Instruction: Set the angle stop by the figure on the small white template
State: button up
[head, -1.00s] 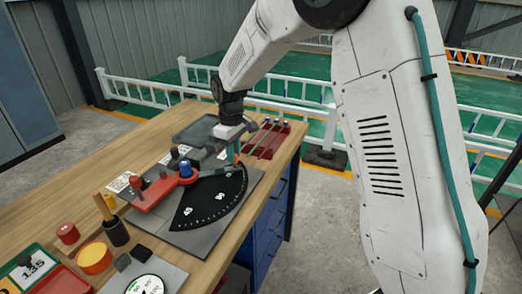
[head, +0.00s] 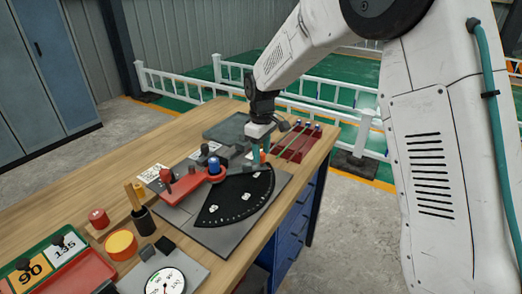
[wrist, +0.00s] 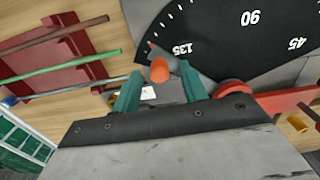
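The dial (head: 240,195) is a black sector with white figures on a grey plate. In the wrist view its figures 135, 90 and 45 show (wrist: 250,20). The angle stop is a grey bar (wrist: 190,62) running from the red pivot, its outer end near the 135 figure. An orange knob (wrist: 160,70) stands near that end. My gripper (wrist: 160,76) has its teal fingers apart on either side of the knob, with gaps visible. In the head view my gripper (head: 262,152) is over the dial's far edge. The small white template (head: 67,247) reads 135 and lies in the green tray.
An orange template (head: 33,272) reading 90 lies beside it. A blue knob (head: 214,166) and a red lever (head: 167,177) stand by the dial. A red rack (head: 296,143) with rods is behind my gripper. A round gauge (head: 165,282) and a yellow-topped cylinder (head: 120,243) are nearer.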

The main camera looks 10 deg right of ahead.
notch_tip(320, 180, up, 8)
jog(key=shift+f, duration=0.1)
dwell(0.4)
jog(key=s+d+r+m, duration=0.2)
jog(key=s+d+m, duration=0.1)
jog(key=s, duration=1)
jog(key=s+d+r+m+t, duration=0.1)
jog(key=s+d, duration=0.5)
jog(key=s, duration=0.7)
jog(key=s+d+r+m, duration=0.4)
jog(key=s+d+m, duration=0.1)
jog(key=s, duration=0.8)
jog(key=shift+s+m, duration=0.3)
